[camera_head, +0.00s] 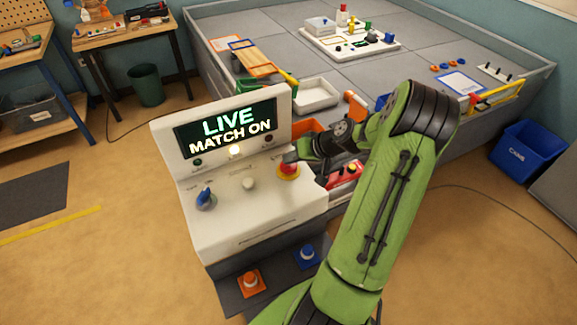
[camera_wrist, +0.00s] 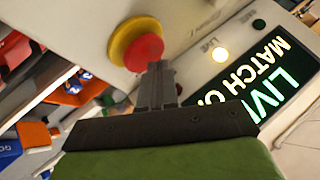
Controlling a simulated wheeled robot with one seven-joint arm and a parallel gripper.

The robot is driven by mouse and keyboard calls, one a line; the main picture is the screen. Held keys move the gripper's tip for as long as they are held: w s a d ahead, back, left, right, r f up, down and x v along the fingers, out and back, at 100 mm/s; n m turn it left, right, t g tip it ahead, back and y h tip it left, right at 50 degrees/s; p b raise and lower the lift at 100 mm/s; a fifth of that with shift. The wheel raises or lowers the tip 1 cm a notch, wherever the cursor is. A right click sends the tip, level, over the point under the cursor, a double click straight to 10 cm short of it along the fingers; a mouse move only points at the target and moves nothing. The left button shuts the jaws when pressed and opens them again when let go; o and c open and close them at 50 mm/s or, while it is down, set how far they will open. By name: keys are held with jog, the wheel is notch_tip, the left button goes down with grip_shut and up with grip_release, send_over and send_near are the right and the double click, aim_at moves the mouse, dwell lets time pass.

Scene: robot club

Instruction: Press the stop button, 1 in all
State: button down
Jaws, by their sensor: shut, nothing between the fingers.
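The stop button (camera_head: 289,170) is a red mushroom cap on a yellow ring, at the right end of the cream console's (camera_head: 262,208) sloped top. In the wrist view the red cap (camera_wrist: 143,52) shows at the top, with the yellow ring partly behind it. My gripper (camera_head: 290,158) is at the button from above. In the wrist view its shut, empty fingers (camera_wrist: 157,68) overlap the lower edge of the cap. I cannot tell whether they touch it or whether the cap is pressed down. The console's screen (camera_head: 228,128) reads "LIVE MATCH ON".
The console also has a blue knob (camera_head: 206,197), a pale round button (camera_head: 249,183) and a lit lamp (camera_head: 234,150). Orange (camera_head: 250,281) and blue (camera_head: 308,255) buttons sit low at its front. A walled arena (camera_head: 290,52) lies behind. A blue bin (camera_head: 527,150) stands right.

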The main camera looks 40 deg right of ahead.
aim_at(292, 165)
jog(key=shift+f+b, duration=0.55)
dwell(0.6)
dwell(0.4)
jog(key=shift+r+p, duration=0.7)
jog(key=shift+r, duration=0.35)
notch_tip(292, 165, up, 5)
jog(key=p, duration=0.4)
jog(key=shift+r, duration=0.1)
